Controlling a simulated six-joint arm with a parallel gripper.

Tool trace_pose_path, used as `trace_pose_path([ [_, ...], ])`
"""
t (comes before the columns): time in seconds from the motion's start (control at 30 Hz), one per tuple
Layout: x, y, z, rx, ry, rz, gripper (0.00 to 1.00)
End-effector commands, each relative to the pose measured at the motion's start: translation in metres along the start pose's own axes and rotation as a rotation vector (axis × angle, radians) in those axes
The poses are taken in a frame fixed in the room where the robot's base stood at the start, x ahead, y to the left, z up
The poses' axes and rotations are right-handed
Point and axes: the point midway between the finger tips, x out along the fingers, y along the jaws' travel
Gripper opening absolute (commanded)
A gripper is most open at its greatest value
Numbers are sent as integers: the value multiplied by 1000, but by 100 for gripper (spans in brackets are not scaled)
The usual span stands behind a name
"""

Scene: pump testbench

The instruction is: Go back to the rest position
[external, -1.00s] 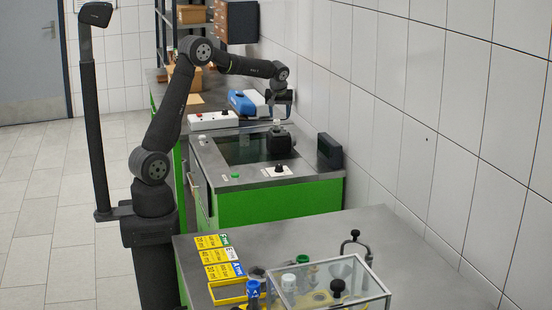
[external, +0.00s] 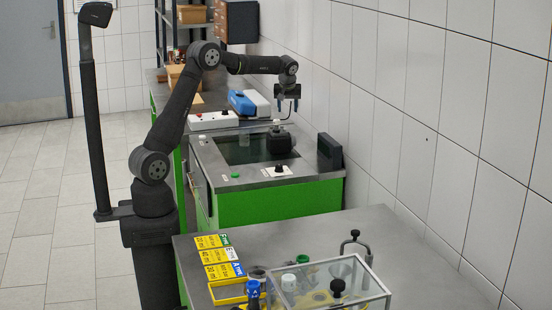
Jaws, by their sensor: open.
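My gripper (external: 287,104) is open and empty. It points down in the air above the far right part of the green testbench (external: 275,205), near the tiled wall.
A blue and white device (external: 249,102) and a white switch box (external: 213,121) stand behind the bench. In front, a grey table (external: 330,232) holds yellow label cards (external: 218,258) and a clear case (external: 330,290) with fittings. The air around my gripper looks clear.

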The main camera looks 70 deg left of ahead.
Motion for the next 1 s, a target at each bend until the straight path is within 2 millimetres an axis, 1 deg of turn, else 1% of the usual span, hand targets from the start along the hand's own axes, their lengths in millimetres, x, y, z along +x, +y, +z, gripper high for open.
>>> trace_pose_path([
  [0.03,9,-2,-8,-5,-1,-3,50],
  [0.2,32,-5,-33,-14,-1,-6,50],
  [0.57,83,-21,-81,-31,1,-13,50],
  [0.8,118,-37,-110,-42,2,-18,50],
  [1.0,146,-54,-130,-46,2,-18,50],
])
